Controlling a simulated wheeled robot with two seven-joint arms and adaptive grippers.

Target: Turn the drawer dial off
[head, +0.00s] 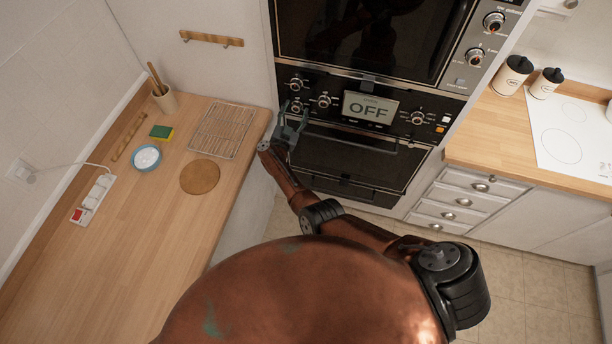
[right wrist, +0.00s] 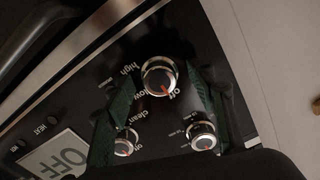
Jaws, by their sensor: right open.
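The control panel holds a lower-left dial (head: 296,106) with an upper-left dial (head: 296,83) above it and another dial (head: 323,101) to its right. In the right wrist view the dial marked low, high and off (right wrist: 159,75) shows between my fingers, its red mark toward the OFF label. The clean dial (right wrist: 125,142) and a third dial (right wrist: 203,135) show below it. No label names the drawer. My right gripper (head: 292,114) is open just in front of the lower-left dial; its fingers (right wrist: 160,88) straddle that dial. I cannot tell whether they touch it. My left gripper is out of view.
The display (head: 370,110) reads OFF. An oven handle (head: 350,143) runs below the panel, close to my right gripper. A wooden counter (head: 150,230) with a wire rack (head: 222,130) stands left. Drawers (head: 465,200) and a cooktop (head: 565,140) are at right.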

